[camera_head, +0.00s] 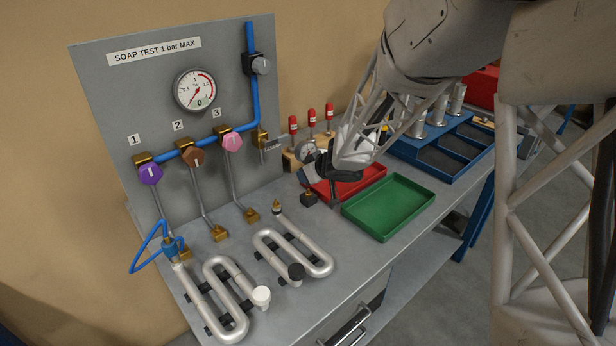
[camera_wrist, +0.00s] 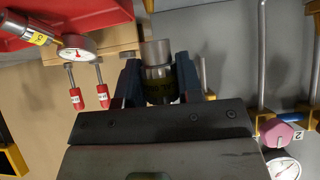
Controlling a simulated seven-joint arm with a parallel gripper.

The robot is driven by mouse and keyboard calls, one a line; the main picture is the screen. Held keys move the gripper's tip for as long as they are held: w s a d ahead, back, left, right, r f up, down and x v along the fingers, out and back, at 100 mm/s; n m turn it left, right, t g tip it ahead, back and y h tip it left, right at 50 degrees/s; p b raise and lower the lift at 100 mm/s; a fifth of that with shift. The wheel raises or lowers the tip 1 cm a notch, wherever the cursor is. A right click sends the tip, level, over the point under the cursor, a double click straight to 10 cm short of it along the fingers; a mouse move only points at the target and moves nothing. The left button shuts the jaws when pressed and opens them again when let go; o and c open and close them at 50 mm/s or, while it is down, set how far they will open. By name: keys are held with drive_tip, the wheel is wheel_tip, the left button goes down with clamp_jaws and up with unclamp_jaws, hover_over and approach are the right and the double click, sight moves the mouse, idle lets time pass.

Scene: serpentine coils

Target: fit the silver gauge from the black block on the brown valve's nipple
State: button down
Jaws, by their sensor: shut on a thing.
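The black block (camera_head: 309,198) stands on the bench below and apart from the gauge. The brown valve (camera_head: 193,157) is on the grey panel under label 2, left of my gripper. Its tube runs down to a brass nipple (camera_head: 220,233) at the bench, which looks bare.
Silver coils (camera_head: 292,250) lie on the bench front. A green tray (camera_head: 390,205) and a red tray (camera_head: 360,182) are at right. Red-handled tools (camera_wrist: 75,98) and another gauge (camera_wrist: 75,42) with a yellow tag are near my gripper.

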drive_tip(key=shift+r, duration=0.65)
idle(1.0)
drive_tip(key=w+d+r+m+t+h, duration=0.1)
drive_tip(key=w+d+r+m+h, duration=0.1)
drive_tip(key=d, duration=0.5)
drive_tip(key=w+d+r+m+t+h, duration=0.1)
drive_tip(key=w+d+r+m+h, duration=0.1)
drive_tip(key=w+d, duration=0.5)
drive_tip(key=w+d+r+m+t+h, duration=0.1)
drive_tip(key=w+d+r+m, duration=0.3)
drive_tip(key=d, duration=0.5)
drive_tip(key=shift+w+d+m+h, duration=0.15)
drive_tip(key=shift+m+h, duration=0.25)
drive_tip(key=shift+h, duration=0.5)
drive_tip(key=shift+d, duration=0.2)
